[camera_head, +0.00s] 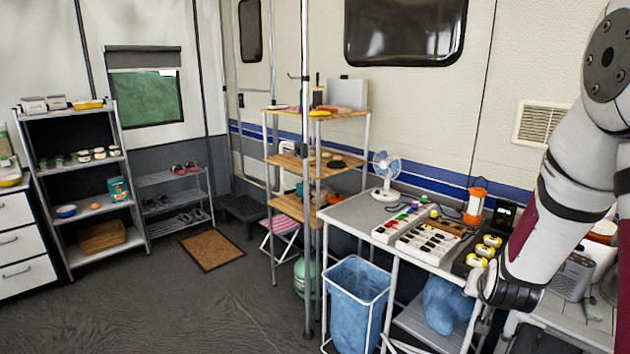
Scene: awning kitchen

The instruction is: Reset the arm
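My arm (560,205) comes in from the right edge and reaches down in front of the worktable. Its lower end, near my gripper (478,322), is in the lower right, in front of the table's front edge. The gripper's fingers are small and partly hidden by the arm, and I cannot tell whether they are open or shut. No object is clearly seen in it.
A worktable (352,215) holds a fan (386,177), an orange lantern (475,202) and trays. A blue-lined bin (355,300) stands below. A wooden-shelved rack (290,160) and grey shelves (75,120) stand further left. The floor (170,310) at lower left is clear.

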